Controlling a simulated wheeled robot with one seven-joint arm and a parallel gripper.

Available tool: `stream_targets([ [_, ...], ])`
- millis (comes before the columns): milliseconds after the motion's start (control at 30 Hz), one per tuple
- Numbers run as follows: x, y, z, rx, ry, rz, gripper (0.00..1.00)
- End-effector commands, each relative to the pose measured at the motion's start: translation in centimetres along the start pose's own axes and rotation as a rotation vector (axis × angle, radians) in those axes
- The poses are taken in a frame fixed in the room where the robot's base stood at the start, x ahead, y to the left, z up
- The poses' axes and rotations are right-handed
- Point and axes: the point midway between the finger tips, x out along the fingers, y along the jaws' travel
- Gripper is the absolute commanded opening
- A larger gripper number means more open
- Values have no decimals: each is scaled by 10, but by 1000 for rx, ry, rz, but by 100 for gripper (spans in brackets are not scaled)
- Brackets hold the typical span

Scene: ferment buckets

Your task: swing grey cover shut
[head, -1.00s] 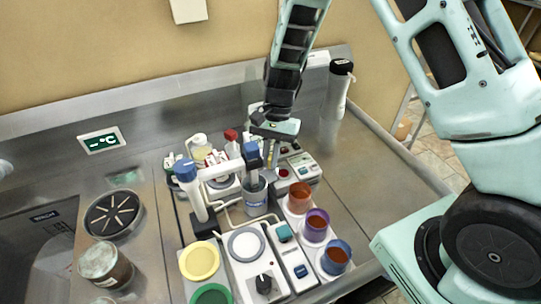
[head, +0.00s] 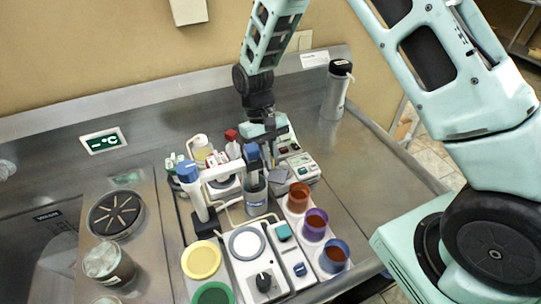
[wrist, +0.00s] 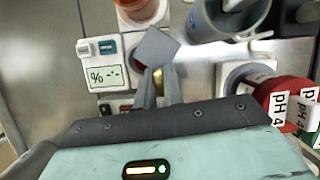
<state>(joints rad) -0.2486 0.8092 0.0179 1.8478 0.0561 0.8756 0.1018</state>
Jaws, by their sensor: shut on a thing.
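The grey cover (wrist: 156,46) is a small square plate in the wrist view. It sits just beyond my gripper's fingertips (wrist: 160,84) and partly overlaps a dark red round opening (wrist: 140,62) in a white device with a "%" display (wrist: 103,72). A brass-coloured piece (wrist: 158,79) shows between the fingers. My gripper (head: 269,158) looks shut at the cover, which also shows in the head view (head: 281,173), over the white device (head: 302,168). I cannot tell whether the cover lies flat or is still tilted. The fingers hide its near edge and hinge.
A blue-topped probe stands in a grey beaker (head: 256,195) close on the left. Orange (head: 298,195), purple (head: 315,224) and blue (head: 334,254) cups stand in front. A red-capped pH bottle (wrist: 285,92) is near the gripper. The steel counter is clear at right.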

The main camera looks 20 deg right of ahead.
Motion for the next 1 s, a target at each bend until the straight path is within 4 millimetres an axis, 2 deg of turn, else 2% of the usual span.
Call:
stream_targets([
  [500, -2, 0, -1, -426, 6, 178, 0],
  [1000, -2, 0, -1, -620, 7, 258, 0],
])
